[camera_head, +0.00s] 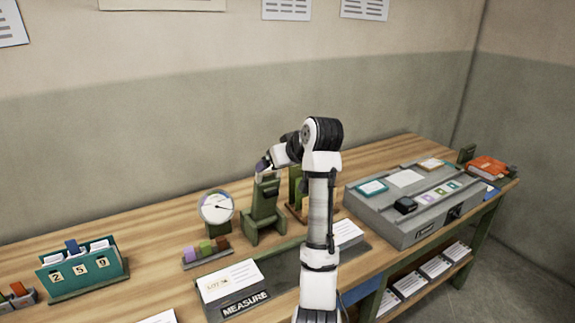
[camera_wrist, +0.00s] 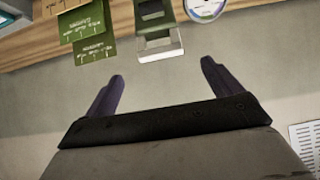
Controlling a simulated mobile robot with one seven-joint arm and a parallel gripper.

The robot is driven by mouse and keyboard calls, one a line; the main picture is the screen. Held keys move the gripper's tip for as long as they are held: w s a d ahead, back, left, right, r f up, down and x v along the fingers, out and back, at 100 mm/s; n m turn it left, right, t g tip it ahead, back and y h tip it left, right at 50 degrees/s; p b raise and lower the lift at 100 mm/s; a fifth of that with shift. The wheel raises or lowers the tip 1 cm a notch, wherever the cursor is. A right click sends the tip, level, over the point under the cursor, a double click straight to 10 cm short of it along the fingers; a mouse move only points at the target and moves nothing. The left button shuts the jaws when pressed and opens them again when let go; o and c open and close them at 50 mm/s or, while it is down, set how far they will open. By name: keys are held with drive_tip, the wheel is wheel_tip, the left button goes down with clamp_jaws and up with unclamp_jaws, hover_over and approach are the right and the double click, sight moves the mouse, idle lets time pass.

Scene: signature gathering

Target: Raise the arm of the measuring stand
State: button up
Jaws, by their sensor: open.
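The measuring stand (camera_head: 264,212) is a green upright block on the table behind the MEASURE sign (camera_head: 246,304). Which part of it is the arm is hard to tell in the head view. My gripper (camera_head: 263,166) is close to the top of the stand; my wrist partly hides that area. In the wrist view my gripper (camera_wrist: 162,85) is open and empty, with two dark purple fingers wide apart. The stand's green and pale grey top (camera_wrist: 160,42) shows beyond the fingertips, between their lines and apart from them.
A round dial (camera_head: 216,208) stands left of the stand, with small coloured blocks (camera_head: 207,252) before it. Green cards on a brown rack (camera_head: 297,195) stand just right. A grey case (camera_head: 420,230) fills the right side. A teal card box (camera_head: 83,270) is far left. The wall is behind.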

drive_tip(key=shift+b+v, duration=0.4)
drive_tip(key=shift+v, duration=1.9)
